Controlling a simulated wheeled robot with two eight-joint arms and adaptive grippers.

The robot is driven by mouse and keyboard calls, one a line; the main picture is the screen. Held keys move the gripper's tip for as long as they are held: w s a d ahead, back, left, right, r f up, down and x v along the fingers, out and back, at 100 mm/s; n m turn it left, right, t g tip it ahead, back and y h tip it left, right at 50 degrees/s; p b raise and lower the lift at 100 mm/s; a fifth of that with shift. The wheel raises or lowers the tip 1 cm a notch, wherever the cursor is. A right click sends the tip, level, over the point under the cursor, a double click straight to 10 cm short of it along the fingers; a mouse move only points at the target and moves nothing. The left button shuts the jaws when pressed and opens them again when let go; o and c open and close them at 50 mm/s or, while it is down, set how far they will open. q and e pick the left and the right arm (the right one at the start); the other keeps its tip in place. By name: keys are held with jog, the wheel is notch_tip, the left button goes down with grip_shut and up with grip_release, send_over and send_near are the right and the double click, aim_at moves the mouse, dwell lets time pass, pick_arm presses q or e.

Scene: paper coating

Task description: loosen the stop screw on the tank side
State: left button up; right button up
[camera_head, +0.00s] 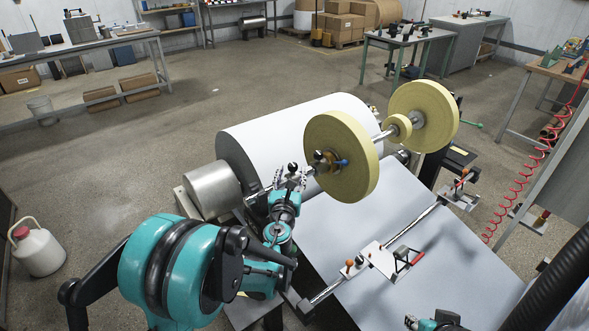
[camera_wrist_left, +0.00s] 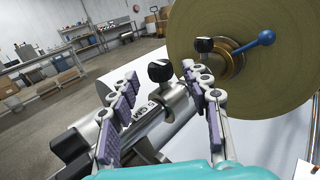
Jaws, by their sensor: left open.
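A black round screw knob (camera_wrist_left: 160,70) stands on a metal shaft fitting (camera_wrist_left: 150,115) in the left wrist view, between the fingers of my left gripper (camera_wrist_left: 160,100) and beyond their reach or level with their tips; I cannot tell which. The gripper is open, its padded fingers apart on either side of the fitting. In the head view the knob (camera_head: 292,168) shows by my left gripper (camera_head: 287,181). A second black knob (camera_wrist_left: 204,45) sits by the hub of the yellow roll. Part of my right arm with its gripper (camera_head: 413,321) shows at the bottom edge, mostly cut off.
A yellow roll (camera_head: 340,180) with a blue-handled hub (camera_wrist_left: 252,50) is close to the right of my left gripper. A big white roller (camera_head: 300,120) lies behind. A grey metal cylinder (camera_head: 212,187) is to the left. A rail with clamps (camera_head: 380,260) crosses the sheet.

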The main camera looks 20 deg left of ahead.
aim_at(292, 170)
pick_arm(q)
jog(key=shift+w+a+b, duration=0.15)
jog(key=shift+w+b, duration=0.05)
jog(key=shift+w, duration=0.75)
jog(key=shift+w+a+b, duration=0.1)
jog(key=shift+w+b, duration=0.05)
jog(key=shift+w, duration=0.8)
jog(key=shift+c, duration=0.4)
grip_shut()
